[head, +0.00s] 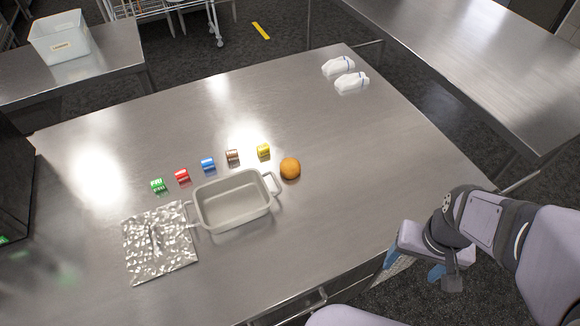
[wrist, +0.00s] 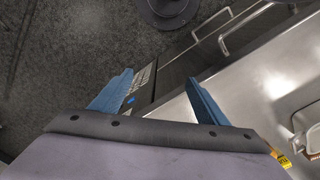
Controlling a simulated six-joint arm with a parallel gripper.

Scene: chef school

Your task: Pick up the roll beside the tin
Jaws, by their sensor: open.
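A round orange-brown roll (head: 290,168) sits on the steel table, just right of the tin's right handle. The tin (head: 233,227) is a pale grey, empty rectangular dish with two handles. Part of it shows at the right edge of the wrist view (wrist: 298,124). Several small coloured label rolls lie in a row behind it: green (head: 158,185), red (head: 182,175), blue (head: 208,163), brown (head: 232,155) and yellow (head: 263,150). My gripper (head: 413,265) is open and empty, off the table's front right edge, well away from the roll. In the wrist view the blue fingers (wrist: 160,76) are spread.
Crumpled foil (head: 160,245) lies left of the tin. Two white packets (head: 345,75) lie at the table's far right corner. A drawer handle (wrist: 240,25) sticks out at the table's front. The table (head: 350,180) is clear between the roll and my arm.

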